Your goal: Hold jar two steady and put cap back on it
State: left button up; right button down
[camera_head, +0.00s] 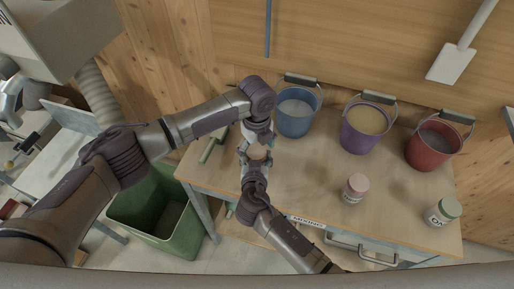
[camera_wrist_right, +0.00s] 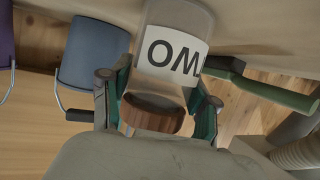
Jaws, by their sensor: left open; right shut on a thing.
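My right gripper (camera_head: 257,157) is shut on a brown cap (camera_wrist_right: 152,117), with one finger on each side in the right wrist view (camera_wrist_right: 157,108). A clear jar with a white label (camera_wrist_right: 170,58) lies right along the cap's axis, upside down in that view. The label shows partial black letters. The cap is at the jar's mouth; I cannot tell if it is seated. In the head view the jar is mostly hidden by the grippers. My left gripper (camera_head: 257,134) is open close by, on the far side of the right gripper.
Blue (camera_head: 296,112), purple (camera_head: 362,138) and red (camera_head: 428,153) buckets stand along the table's back. A pink-capped jar (camera_head: 355,188) and a green-capped jar (camera_head: 443,211) stand at right. A green-handled tool (camera_head: 211,146) lies at left. A green bin (camera_head: 150,225) is on the floor.

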pick_arm(q)
jog(key=shift+r, duration=0.1)
jog(key=shift+r, duration=2.15)
jog(key=shift+c, duration=0.3)
